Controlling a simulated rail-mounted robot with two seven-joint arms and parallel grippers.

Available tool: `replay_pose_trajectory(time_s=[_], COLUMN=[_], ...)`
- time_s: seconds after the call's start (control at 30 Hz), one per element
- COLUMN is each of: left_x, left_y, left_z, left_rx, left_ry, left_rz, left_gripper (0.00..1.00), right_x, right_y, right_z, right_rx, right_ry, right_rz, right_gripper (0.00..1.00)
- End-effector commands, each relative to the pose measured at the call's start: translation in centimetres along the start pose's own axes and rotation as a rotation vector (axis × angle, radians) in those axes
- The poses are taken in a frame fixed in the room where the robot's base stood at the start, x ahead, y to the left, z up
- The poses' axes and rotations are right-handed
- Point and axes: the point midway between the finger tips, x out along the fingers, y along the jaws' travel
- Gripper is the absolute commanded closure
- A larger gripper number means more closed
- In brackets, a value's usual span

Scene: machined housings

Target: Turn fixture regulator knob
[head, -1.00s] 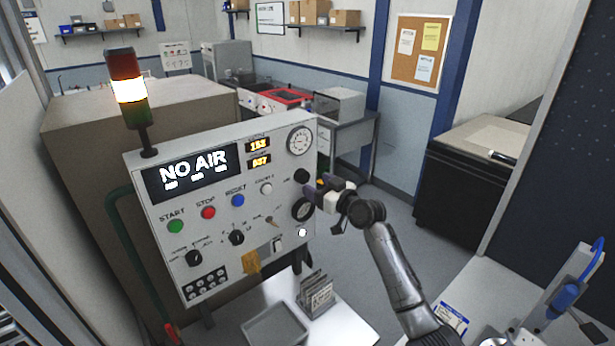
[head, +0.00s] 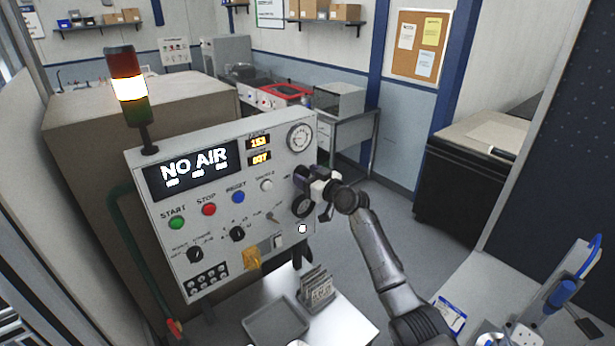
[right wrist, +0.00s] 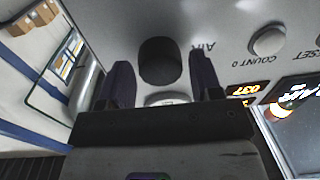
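The black round knob (right wrist: 160,62) stands out from the light panel beside the letters AIR in the right wrist view. My right gripper (right wrist: 162,78) is open, with one dark finger on each side of the knob and visible gaps between. Whether a finger touches it cannot be told. In the head view my right gripper (head: 308,182) is at the right edge of the control panel (head: 215,262) and covers the knob. The panel display (head: 195,168) reads NO AIR. My left gripper is not in view.
A round gauge (head: 300,138) sits above my right gripper, and a dark dial (head: 303,206) sits just below it. A white push button (head: 266,185) is to the left. A grey tray (head: 277,322) and a card holder (head: 317,290) stand on the table below.

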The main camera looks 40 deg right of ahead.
Motion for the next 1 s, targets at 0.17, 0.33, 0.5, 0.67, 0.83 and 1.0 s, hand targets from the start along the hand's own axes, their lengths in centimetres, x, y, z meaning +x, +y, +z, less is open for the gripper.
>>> replay_pose_trajectory(time_s=[0.17, 0.33, 0.5, 0.67, 0.83, 1.0], left_x=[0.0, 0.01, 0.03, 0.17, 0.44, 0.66], left_y=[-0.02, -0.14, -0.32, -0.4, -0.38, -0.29], left_z=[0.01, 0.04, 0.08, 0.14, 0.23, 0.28], left_rx=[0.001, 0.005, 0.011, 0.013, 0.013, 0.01], left_ry=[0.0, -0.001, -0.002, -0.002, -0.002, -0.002], left_rz=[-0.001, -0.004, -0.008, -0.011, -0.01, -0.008], left_gripper=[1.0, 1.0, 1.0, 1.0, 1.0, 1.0], right_x=[-0.01, -0.01, -0.02, -0.01, 0.0, 0.01], right_y=[-0.01, -0.01, -0.01, -0.01, -0.03, -0.05], right_z=[0.01, 0.01, 0.02, 0.06, 0.09, 0.09], right_rx=[0.0, 0.0, 0.004, 0.039, 0.136, 0.285], right_ry=[0.0, 0.0, 0.0, 0.003, 0.011, 0.022], right_rz=[0.0, 0.0, 0.0, 0.0, 0.0, 0.0], right_gripper=[0.58, 0.74, 0.79, 0.79, 0.79, 0.79])
